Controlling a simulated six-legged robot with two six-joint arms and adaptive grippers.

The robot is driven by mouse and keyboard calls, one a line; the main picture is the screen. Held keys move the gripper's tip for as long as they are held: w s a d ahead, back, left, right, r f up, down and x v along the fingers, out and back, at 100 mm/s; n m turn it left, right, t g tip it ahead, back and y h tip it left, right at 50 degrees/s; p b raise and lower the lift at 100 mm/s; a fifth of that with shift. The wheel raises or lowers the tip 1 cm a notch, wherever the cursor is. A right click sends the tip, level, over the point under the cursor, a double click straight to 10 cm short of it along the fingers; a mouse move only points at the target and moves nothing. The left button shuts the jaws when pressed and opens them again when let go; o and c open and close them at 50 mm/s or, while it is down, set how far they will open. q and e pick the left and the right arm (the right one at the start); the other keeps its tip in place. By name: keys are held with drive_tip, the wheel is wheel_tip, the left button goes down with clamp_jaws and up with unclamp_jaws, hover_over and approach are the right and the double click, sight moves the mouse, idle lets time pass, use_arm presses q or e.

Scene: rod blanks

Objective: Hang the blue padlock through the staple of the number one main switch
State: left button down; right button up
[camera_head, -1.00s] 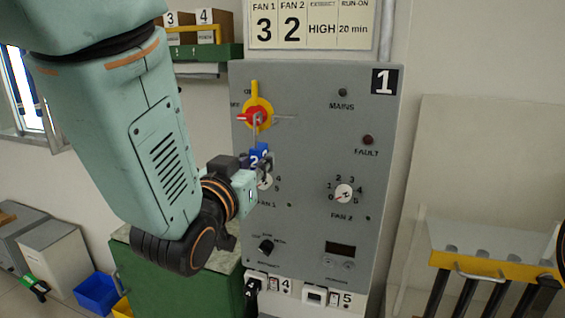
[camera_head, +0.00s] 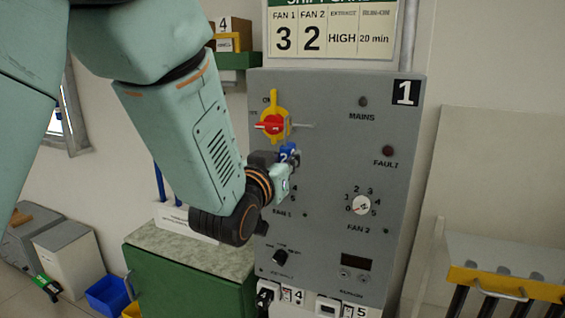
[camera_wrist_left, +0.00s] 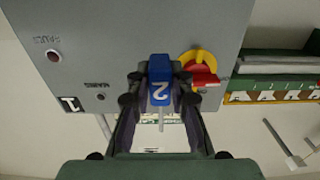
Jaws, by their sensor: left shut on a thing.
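The blue padlock (camera_head: 289,153), marked 2, is gripped by my left gripper (camera_head: 282,163). It is just below and right of the main switch (camera_head: 272,124), which has a red handle on a yellow plate on the grey panel marked 1. A thin grey bar (camera_head: 302,126) sticks out to the right of the handle. In the left wrist view the padlock (camera_wrist_left: 160,80) sits between the fingertips, beside the switch (camera_wrist_left: 202,72). A thin pale bar extends from its lower edge. I cannot tell whether the shackle passes through the staple. My right gripper is not in view.
The panel (camera_head: 335,200) also carries fan knobs, lamps and a small display. A green cabinet (camera_head: 185,285) stands below my left arm. A yellow-fronted rack (camera_head: 500,283) is at the lower right. Boxes sit on a shelf (camera_head: 238,61) at the upper left.

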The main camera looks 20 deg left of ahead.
sight(302, 152)
use_arm(q)
drive_tip(key=shift+w+d+r, duration=0.1)
drive_tip(key=shift+w+d, duration=0.1)
drive_tip(key=shift+w, duration=0.35)
drive_tip(key=shift+w+d+r, duration=0.1)
drive_tip(key=shift+w+d, duration=0.05)
drive_tip(key=shift+w, duration=0.35)
drive_tip(key=w, duration=0.4)
drive_tip(key=shift+f, duration=0.1)
drive_tip(key=shift+w+a+f+b, duration=0.1)
drive_tip(key=shift+a+f+b, duration=0.05)
drive_tip(key=shift+f+b, duration=0.85)
drive_tip(key=c, duration=1.4)
unclamp_jaws()
drive_tip(key=shift+o, duration=1.4)
